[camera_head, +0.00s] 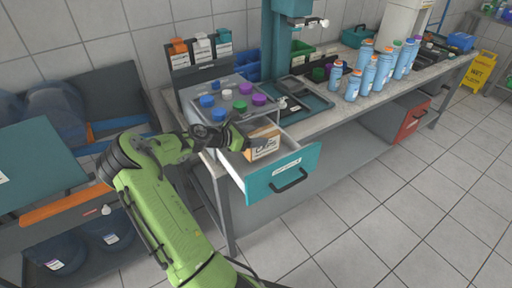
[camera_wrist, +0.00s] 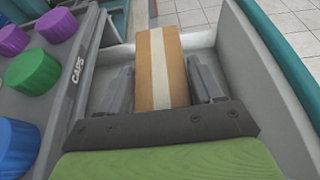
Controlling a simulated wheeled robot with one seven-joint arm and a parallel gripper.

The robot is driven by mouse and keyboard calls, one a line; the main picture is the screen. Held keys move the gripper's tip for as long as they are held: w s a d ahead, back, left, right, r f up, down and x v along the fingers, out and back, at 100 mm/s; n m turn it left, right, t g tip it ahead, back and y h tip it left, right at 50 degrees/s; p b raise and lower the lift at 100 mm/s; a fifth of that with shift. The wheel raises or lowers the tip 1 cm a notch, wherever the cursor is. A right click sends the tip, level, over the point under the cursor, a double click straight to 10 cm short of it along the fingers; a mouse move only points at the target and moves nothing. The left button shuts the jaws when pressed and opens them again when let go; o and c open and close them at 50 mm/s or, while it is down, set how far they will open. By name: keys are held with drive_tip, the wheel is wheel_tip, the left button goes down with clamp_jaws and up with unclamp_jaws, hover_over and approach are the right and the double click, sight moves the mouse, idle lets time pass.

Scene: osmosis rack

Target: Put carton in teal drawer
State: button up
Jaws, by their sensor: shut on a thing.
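The carton (camera_head: 264,144) is a small tan box with dark lettering. It sits inside or just over the open teal drawer (camera_head: 292,177), whose pale inner walls surround it. My gripper (camera_head: 246,140) reaches over the drawer from the left and is shut on the carton. In the wrist view the carton (camera_wrist: 161,70) shows a pale stripe down its middle, between the two fingers of my gripper (camera_wrist: 162,88). The drawer's pale wall (camera_wrist: 250,55) is to its right. I cannot tell whether the carton touches the drawer floor.
A grey caps bin (camera_head: 220,108) with coloured caps stands on the counter behind the drawer; it is close on the left in the wrist view. Several blue bottles (camera_head: 368,75) stand further right. A red drawer (camera_head: 412,120) is at the far right. The tiled floor in front is clear.

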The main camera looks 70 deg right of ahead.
wheel_tip(320, 180, down, 3)
drive_tip(key=shift+f+b, duration=0.1)
drive_tip(key=shift+b, duration=0.2)
drive_tip(key=o, duration=1.2)
